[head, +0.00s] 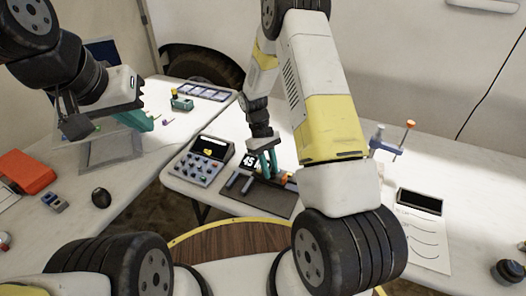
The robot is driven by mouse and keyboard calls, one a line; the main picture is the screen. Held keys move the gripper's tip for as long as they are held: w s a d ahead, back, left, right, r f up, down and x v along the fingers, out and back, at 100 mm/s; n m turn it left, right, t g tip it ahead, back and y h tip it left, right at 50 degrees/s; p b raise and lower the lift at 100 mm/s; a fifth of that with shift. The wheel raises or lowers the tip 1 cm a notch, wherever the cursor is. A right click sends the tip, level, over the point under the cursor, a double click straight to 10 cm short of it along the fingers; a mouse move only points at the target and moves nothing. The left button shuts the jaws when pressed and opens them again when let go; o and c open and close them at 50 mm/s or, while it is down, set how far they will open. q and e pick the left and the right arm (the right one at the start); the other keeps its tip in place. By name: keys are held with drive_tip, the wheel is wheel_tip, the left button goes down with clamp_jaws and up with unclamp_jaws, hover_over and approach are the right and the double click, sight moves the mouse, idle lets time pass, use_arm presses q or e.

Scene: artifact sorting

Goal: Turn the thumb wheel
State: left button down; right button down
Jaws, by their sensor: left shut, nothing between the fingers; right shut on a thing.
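My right gripper (269,166) points down at a small device on a dark mat (262,200) in the middle of the head view. Its teal fingers are shut on a small part there, apparently the thumb wheel, which the fingers largely hide. My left gripper (142,121) is shut and empty above the left table, well away from the device.
A button panel with a dark screen (205,161) stands left of the mat. A clamp with an orange knob (393,142) and a black-screened device (419,201) are at right. The left table holds a red-orange box (25,172), a black mouse (101,198) and a compartment tray (203,91).

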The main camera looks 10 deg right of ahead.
drive_tip(key=shift+d, duration=0.2)
drive_tip(key=c, duration=1.2)
unclamp_jaws()
drive_tip(key=shift+s, duration=0.1)
drive_tip(key=v, duration=0.7)
drive_tip(key=shift+a+r, duration=0.15)
drive_tip(key=shift+r, duration=0.2)
